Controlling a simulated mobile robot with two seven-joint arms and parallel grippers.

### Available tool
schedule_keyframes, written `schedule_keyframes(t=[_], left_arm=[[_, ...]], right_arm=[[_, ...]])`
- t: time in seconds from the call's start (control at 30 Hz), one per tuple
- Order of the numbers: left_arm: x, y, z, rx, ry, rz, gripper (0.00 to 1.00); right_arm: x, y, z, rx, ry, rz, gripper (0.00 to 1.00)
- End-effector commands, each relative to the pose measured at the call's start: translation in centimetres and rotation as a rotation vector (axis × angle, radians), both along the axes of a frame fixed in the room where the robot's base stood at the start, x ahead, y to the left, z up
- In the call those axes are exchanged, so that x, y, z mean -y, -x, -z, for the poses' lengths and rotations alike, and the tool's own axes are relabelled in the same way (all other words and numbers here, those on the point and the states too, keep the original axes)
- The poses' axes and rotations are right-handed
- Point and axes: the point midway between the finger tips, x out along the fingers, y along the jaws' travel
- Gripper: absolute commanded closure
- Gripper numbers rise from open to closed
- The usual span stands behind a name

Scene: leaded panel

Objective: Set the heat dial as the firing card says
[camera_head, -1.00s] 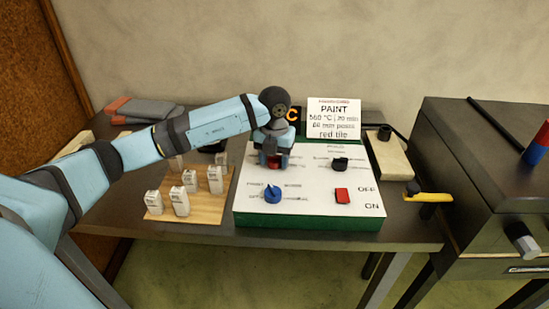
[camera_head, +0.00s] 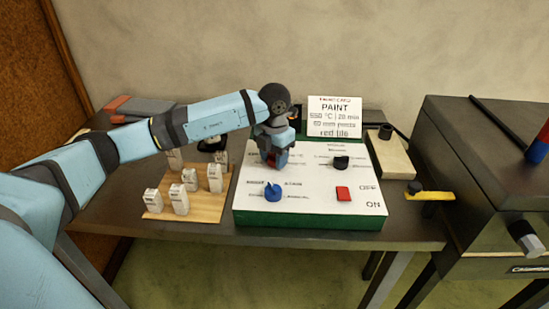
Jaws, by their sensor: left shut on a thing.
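The white control panel (camera_head: 310,205) with a green base lies on the table. My left gripper (camera_head: 274,162) points down over its upper left part and is shut on a small red thing, likely a dial, mostly hidden by the fingers. A blue dial (camera_head: 272,192) sits below it on the panel, a black knob (camera_head: 341,162) at the upper right, and a red switch (camera_head: 343,193) at the lower right by the OFF and ON marks. The firing card (camera_head: 335,117) stands behind the panel and reads PAINT, a °C figure too blurred to be sure of, 20 min and red tile. My right gripper is not in view.
A wooden board (camera_head: 208,207) with several pale upright blocks stands left of the panel. A dark kiln-like box (camera_head: 480,180) stands at the right, with a yellow-handled tool (camera_head: 430,196) beside it. A beige block (camera_head: 391,155) lies right of the card.

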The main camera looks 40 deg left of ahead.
Motion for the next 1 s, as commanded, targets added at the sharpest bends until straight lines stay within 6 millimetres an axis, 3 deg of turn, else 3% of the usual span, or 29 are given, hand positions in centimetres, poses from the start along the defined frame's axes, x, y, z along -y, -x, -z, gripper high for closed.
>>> schedule_keyframes(t=[0.5,1.0], left_arm=[[-0.15,-0.11,-0.09,0.003,0.0,0.311,0.8],[-0.16,-0.12,-0.14,0.004,0.001,0.359,0.8]], right_arm=[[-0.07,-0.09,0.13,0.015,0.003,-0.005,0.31],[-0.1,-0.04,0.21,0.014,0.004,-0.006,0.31]])
